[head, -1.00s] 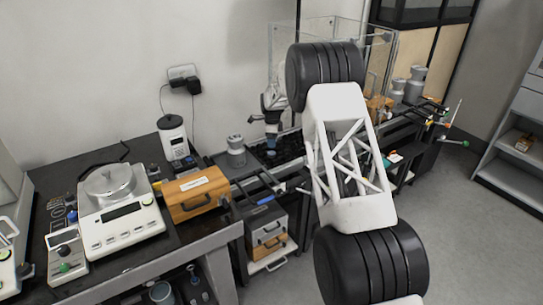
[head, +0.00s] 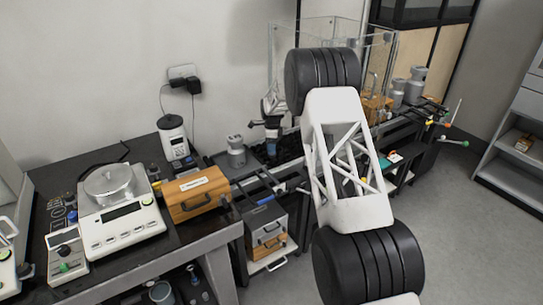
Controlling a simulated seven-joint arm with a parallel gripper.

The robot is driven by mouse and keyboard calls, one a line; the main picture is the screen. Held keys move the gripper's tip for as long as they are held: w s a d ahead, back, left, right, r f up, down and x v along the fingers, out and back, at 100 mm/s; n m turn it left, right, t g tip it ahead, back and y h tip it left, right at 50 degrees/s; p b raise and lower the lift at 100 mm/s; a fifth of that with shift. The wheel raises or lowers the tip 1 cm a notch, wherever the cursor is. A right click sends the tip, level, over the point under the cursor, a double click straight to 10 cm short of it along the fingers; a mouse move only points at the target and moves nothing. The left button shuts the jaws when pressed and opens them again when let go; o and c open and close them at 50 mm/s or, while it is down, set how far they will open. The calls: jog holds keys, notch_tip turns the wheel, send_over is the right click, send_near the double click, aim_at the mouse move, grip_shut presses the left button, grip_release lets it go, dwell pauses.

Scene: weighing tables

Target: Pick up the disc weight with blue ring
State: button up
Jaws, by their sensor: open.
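My gripper (head: 271,148) points down over a dark rack on the low bench, to the left of my large arm links. It is small in the head view, with a bluish patch near its tips, and it is open. I cannot make out a disc weight with a blue ring for certain. The spot under the fingertips is too small and dark to tell what lies there.
A silver cylinder weight (head: 236,152) stands left of my gripper. An orange case (head: 195,194) and a balance (head: 120,228) are on the left table. A clear glass enclosure (head: 283,62) rises behind my arm. Other grey weights (head: 414,86) stand at the right.

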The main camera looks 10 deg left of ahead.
jog(key=shift+w+a+f, duration=0.1)
jog(key=shift+a+f, duration=0.05)
jog(key=shift+f, duration=2.45)
jog(key=c, duration=1.1)
jog(key=shift+r, duration=0.25)
jog(key=shift+r, duration=1.7)
jog(key=s+d, duration=0.2)
jog(key=s, duration=0.3)
jog(key=s+d, duration=0.2)
jog(key=s, duration=0.3)
jog(key=s+d+r, duration=0.1)
jog(key=s+d, duration=0.1)
jog(key=s, duration=0.2)
jog(key=shift+s, duration=0.4)
